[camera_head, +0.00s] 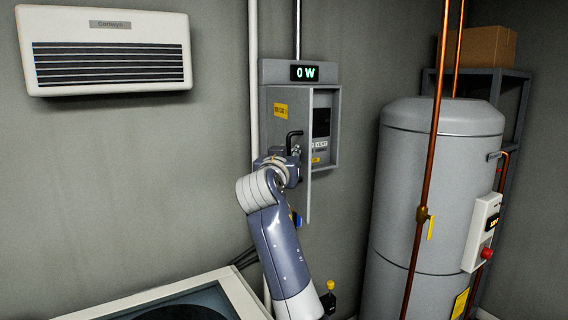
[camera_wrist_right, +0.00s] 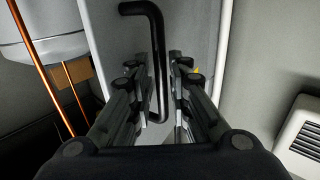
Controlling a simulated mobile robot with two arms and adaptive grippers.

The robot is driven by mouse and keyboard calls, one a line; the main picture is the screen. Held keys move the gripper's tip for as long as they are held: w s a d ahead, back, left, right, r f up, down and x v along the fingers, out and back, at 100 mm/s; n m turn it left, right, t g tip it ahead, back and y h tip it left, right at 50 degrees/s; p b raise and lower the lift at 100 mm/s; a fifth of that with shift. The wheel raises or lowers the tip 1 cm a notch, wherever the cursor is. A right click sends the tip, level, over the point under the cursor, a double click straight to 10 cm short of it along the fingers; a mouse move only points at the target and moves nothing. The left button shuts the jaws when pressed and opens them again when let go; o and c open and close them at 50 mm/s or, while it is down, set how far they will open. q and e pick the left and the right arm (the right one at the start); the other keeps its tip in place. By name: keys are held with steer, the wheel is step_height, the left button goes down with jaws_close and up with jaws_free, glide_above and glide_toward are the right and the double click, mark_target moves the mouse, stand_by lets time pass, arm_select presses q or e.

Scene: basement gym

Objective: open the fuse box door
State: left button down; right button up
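The grey fuse box (camera_head: 326,160) hangs on the wall under a display reading "0 W". Its door (camera_head: 281,178) stands partly open, swung out from the left side, with a yellow label on it and part of the inside showing at the right. A black bar handle (camera_head: 293,135) is on the door; it also shows in the wrist view (camera_wrist_right: 156,20). My right gripper (camera_head: 290,161) is at the handle. My left gripper is not in view.
A grey water tank (camera_head: 420,190) with copper pipes (camera_head: 429,150) stands to the right. A white heater unit (camera_head: 104,50) is on the wall at left. A white-framed appliance (camera_head: 235,290) is at the lower left.

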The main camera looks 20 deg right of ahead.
steer(key=v, duration=1.1)
steer(key=shift+s, duration=0.2)
steer(key=shift+a, duration=0.1)
